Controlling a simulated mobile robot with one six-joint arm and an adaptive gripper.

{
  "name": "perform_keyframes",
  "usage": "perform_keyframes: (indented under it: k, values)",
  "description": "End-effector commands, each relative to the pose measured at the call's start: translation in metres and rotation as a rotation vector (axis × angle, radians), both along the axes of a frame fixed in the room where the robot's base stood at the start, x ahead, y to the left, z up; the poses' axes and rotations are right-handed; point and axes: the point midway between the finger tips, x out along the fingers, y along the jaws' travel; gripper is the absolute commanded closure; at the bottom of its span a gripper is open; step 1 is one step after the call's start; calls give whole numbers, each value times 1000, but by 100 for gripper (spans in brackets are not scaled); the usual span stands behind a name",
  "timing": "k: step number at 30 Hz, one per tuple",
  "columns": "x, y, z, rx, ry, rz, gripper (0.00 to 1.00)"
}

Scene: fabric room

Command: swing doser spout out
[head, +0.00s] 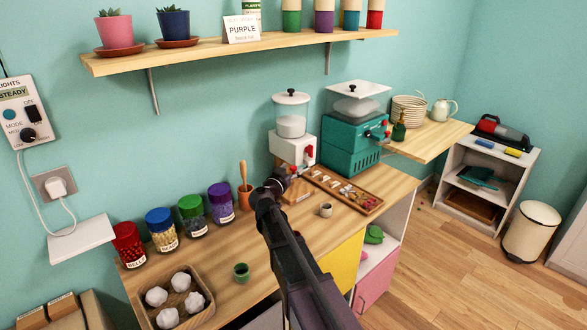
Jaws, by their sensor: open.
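A white doser-like machine (291,149) with a clear lidded hopper (291,116) stands on the wooden counter against the wall. A red part (310,152) shows on its right side. I cannot make out its spout clearly; my gripper is close to its lower front. My gripper (283,182) is small and dark at the far end of my arm. It looks open, and I see nothing held in it. I cannot tell whether it touches the machine.
Right of it stand a teal machine (350,147) and a wooden tray (343,188) of small items. A shelf (240,50) hangs above.

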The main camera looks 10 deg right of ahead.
Motion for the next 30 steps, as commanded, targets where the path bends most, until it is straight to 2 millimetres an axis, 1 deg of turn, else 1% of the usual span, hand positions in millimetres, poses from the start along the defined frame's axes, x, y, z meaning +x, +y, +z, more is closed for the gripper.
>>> perform_keyframes:
  k: [1, 6, 16, 17, 18, 20, 21, 24, 30]
  values:
    - [5, -3, 0, 0, 0, -1, 30]
    - [12, -8, 0, 0, 0, -1, 30]
    - [13, -10, 0, 0, 0, 0, 30]
    - [13, -10, 0, 0, 0, 0, 33]
    - [12, -10, 0, 0, 0, 0, 45]
    - [12, -10, 0, 0, 0, 0, 62]
    - [12, -10, 0, 0, 0, 0, 74]
    - [12, -10, 0, 0, 0, 0, 100]
    - [12, -10, 0, 0, 0, 1, 100]
